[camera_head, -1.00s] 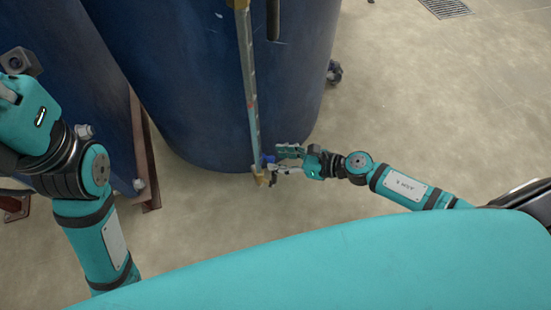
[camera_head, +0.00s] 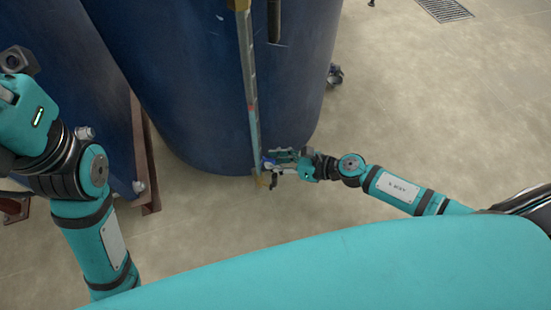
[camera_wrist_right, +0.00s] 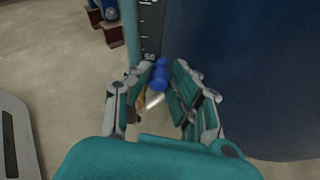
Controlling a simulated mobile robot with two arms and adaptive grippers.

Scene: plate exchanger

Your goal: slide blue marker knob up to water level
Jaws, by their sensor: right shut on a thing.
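The blue marker knob (camera_wrist_right: 160,76) sits between the fingers of my right gripper (camera_wrist_right: 158,88) in the right wrist view, near the 50 mark of the dark level scale (camera_wrist_right: 150,30). In the head view my right gripper (camera_head: 278,163) is at the bottom of the tall sight gauge (camera_head: 249,80), shut on the knob, which is mostly hidden by the fingers. A small red mark (camera_head: 251,106) shows on the gauge above it. I cannot make out a clear water level. My left arm is at the left of the head view; its fingertips are not visible.
The large blue tank (camera_head: 200,90) stands directly behind the gauge. A second blue tank (camera_head: 60,60) with a rusty frame (camera_head: 146,160) is at the left. The concrete floor (camera_head: 430,120) at the right is clear, with a drain grate (camera_head: 444,10) far off.

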